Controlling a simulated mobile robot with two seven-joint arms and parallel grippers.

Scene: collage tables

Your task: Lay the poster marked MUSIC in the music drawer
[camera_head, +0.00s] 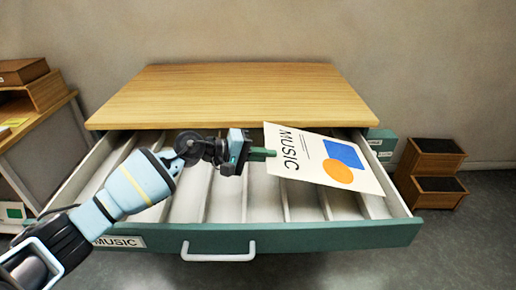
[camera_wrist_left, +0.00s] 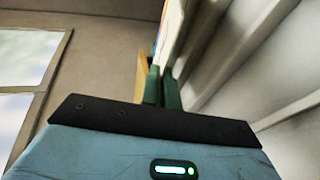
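The MUSIC poster (camera_head: 322,160) is a white sheet with black lettering, a blue shape and an orange circle. It is tilted above the right part of the open music drawer (camera_head: 350,237). My left gripper (camera_head: 268,154) is shut on the poster's left edge. In the left wrist view the green fingertips (camera_wrist_left: 162,88) are close together with the poster (camera_wrist_left: 171,35) seen edge-on between them. The drawer has a green front, a white handle, a MUSIC label and pale dividers inside. My right gripper is in neither view.
The wooden tabletop (camera_head: 235,90) stands behind the open drawer. A small brown step unit (camera_head: 432,170) is on the floor at the right. A wooden shelf unit (camera_head: 35,120) stands at the left. The left part of the drawer lies under my left arm.

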